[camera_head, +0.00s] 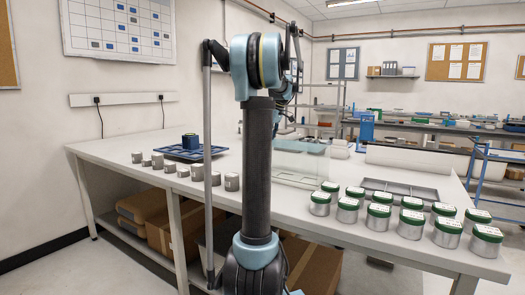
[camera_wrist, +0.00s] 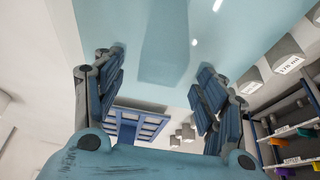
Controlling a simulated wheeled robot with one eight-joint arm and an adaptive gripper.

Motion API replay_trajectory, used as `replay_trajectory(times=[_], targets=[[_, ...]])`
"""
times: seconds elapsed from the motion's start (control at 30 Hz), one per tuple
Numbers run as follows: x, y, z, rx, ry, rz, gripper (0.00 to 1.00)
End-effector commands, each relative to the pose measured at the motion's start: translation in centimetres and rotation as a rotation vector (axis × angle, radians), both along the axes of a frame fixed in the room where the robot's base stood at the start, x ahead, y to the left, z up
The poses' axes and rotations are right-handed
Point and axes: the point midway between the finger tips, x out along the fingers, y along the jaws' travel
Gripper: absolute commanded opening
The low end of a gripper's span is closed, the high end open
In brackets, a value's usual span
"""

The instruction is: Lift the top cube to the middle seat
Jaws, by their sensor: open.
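A blue tray with seats (camera_head: 171,153) lies on the left part of the white table. A small dark blue block (camera_head: 190,141) stands at its back right, with a yellowish-green edge; I cannot tell whether it is one cube or a stack. The tray also shows in the wrist view (camera_wrist: 121,128), beyond my fingers, partly hidden. No cube is clear in that view. My gripper (camera_wrist: 162,62) is open, with nothing between its two blue fingers. It is apart from the tray. In the head view my arm hides the gripper.
Several small grey cylinders (camera_head: 184,171) stand in front of the tray. Several green-lidded tins (camera_head: 378,216) stand at the right, near a grey tray (camera_head: 400,187). A clear panel (camera_head: 298,165) stands on the table behind my arm.

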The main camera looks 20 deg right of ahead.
Motion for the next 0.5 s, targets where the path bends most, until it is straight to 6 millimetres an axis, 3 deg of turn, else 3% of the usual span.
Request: replay_trajectory(times=[0.2,0.5], targets=[[0.7,0.6,-2.4,0.0,0.0,0.0,0.65],[0.8,0.7,-2.8,0.0,0.0,0.001,0.65]])
